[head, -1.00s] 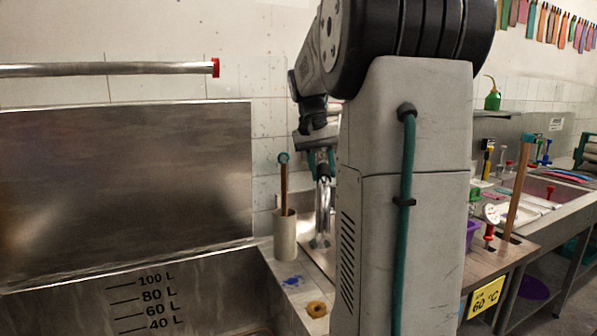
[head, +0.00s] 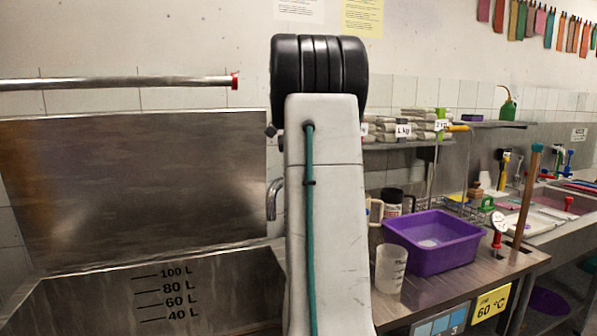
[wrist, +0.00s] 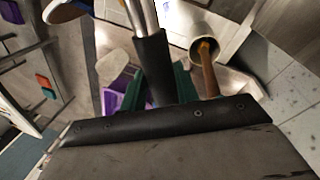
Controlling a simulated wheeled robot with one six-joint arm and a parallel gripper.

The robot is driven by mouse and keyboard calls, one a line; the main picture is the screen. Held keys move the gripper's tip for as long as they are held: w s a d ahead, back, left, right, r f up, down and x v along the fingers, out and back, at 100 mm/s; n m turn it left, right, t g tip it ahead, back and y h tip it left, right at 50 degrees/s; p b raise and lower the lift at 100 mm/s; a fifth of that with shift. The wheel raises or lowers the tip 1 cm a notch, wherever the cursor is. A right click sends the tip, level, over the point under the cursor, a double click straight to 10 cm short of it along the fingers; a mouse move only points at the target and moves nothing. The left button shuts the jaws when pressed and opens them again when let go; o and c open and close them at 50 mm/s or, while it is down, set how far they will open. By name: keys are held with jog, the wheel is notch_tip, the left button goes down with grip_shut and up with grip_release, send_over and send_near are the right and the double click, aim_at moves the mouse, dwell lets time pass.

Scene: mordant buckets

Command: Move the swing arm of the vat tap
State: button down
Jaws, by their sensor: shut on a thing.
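The vat tap's swing arm shows in the wrist view as a chrome tube with a black sleeve (wrist: 150,58). My gripper (wrist: 158,84) has its green fingers on both sides of this sleeve and is shut on it. In the head view, the curved chrome end of the swing arm (head: 272,200) sticks out left of my arm, near the vat's right edge. My arm hides the rest of the swing arm and my gripper there. The steel vat (head: 90,312), with litre marks, is at the lower left.
A pot (wrist: 204,50) with a wooden-handled tool stands close to my gripper. A purple tub (head: 432,250) and a clear beaker (head: 390,268) are on the counter at right. A steel rail with a red end (head: 120,83) runs above the vat's back panel.

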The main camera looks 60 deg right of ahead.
dwell(0.3)
jog(key=c, duration=1.1)
grip_release()
jog(key=shift+o, duration=0.2)
notch_tip(320, 180, up, 8)
jog(key=w, duration=0.1)
jog(key=shift+w+d+f, duration=0.15)
jog(key=shift+w, duration=0.1)
